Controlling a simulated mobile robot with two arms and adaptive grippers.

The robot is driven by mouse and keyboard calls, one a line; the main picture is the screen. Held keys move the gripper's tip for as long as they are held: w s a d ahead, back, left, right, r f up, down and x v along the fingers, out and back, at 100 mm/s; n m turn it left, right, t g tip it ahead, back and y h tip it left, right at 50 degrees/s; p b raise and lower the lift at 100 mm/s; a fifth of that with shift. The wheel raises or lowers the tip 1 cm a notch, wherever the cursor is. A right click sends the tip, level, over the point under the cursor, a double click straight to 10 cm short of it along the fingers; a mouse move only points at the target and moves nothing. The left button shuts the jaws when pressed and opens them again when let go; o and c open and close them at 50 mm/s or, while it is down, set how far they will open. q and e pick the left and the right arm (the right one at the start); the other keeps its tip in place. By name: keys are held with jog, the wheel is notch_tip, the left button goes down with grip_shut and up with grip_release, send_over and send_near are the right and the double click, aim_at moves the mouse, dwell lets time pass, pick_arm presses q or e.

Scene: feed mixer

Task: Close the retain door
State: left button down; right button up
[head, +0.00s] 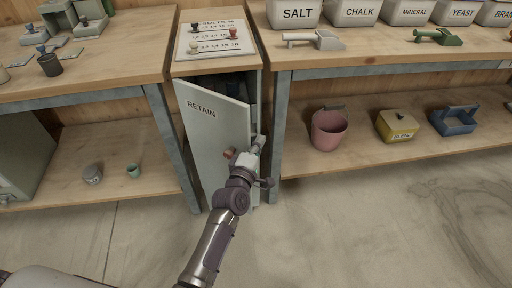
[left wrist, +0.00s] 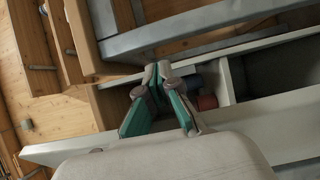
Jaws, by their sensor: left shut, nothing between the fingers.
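The retain door (head: 205,130), a pale grey-green panel marked RETAIN, stands partly open on the narrow cabinet below the board. Its left side is against the cabinet and its free right edge stands out toward me. A reddish knob (head: 230,153) shows on its face, beside my gripper. My left gripper (head: 259,142) is shut and empty at the door's free edge, by the opening. The left wrist view shows its green fingers (left wrist: 158,74) together in front of the cabinet interior. I cannot tell whether they touch the door. My right gripper is not in view.
Red (left wrist: 207,102) and blue items sit inside the cabinet. A number board (head: 215,40) with small knobs lies on top. Workbenches stand on both sides; a blue-grey bench leg (head: 280,135) is close right of my gripper. The floor in front is clear.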

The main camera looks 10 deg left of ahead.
pick_arm(q)
jog(key=s, duration=0.2)
jog(key=m+g+h+b, duration=0.1)
jog(key=m+h+b, duration=0.65)
jog(key=m, duration=1.35)
send_near(245, 150)
jog(key=s+a+r+y+b, duration=0.1)
jog(key=s+a+y+b, duration=0.15)
jog(key=s, duration=0.55)
jog(key=b+x, duration=0.2)
jog(key=x, duration=1.1)
jog(key=shift+w+d, duration=0.15)
jog(key=shift+d, duration=0.05)
jog(key=shift+w+d, duration=0.1)
jog(key=shift+w, duration=0.1)
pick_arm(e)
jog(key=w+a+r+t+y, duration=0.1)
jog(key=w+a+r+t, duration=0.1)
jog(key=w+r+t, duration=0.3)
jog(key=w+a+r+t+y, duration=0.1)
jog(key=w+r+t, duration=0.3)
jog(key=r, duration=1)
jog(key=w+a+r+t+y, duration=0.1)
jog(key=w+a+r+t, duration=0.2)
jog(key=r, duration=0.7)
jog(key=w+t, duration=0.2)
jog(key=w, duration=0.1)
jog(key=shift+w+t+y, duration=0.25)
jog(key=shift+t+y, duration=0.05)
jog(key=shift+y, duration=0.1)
